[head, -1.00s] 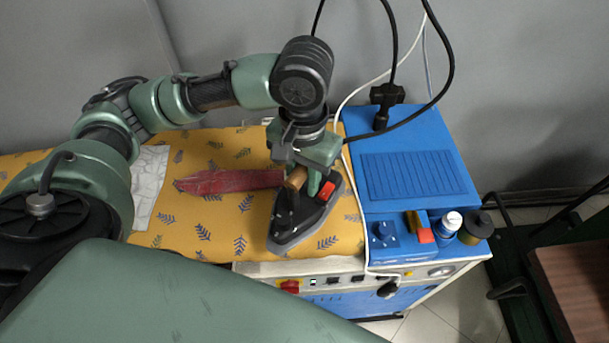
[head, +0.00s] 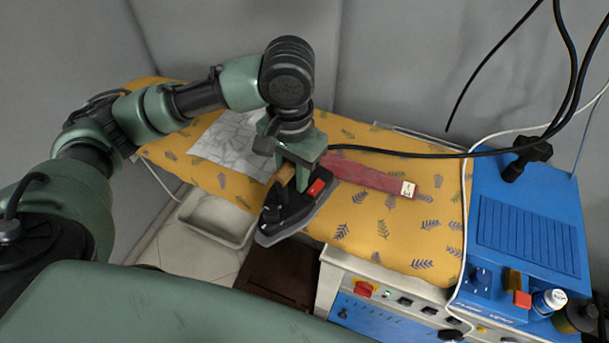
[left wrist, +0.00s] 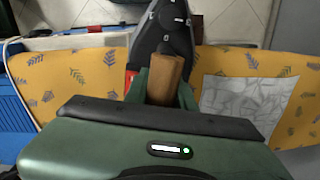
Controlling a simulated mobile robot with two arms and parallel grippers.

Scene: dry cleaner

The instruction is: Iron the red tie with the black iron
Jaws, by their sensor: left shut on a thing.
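The black iron (head: 288,215) is in my left gripper (head: 292,172), which is shut on its brown handle. In the left wrist view the wooden handle (left wrist: 165,79) shows between the fingers, with the iron's dark body (left wrist: 165,30) beyond. The red tie (head: 365,177) lies on the yellow leaf-patterned ironing board (head: 375,225), with a small white label at its right end. The iron is at the left of the tie, over the board's front edge; I cannot tell whether it touches the cloth. The tie's left end is hidden behind the gripper. My right gripper is not in view.
A crumpled white cloth (head: 232,143) lies on the board left of the iron. A blue machine (head: 525,220) with a bottle (head: 549,302) and knobs stands at the right. A black cable runs from the iron over the board. A white tray (head: 215,220) is below the board.

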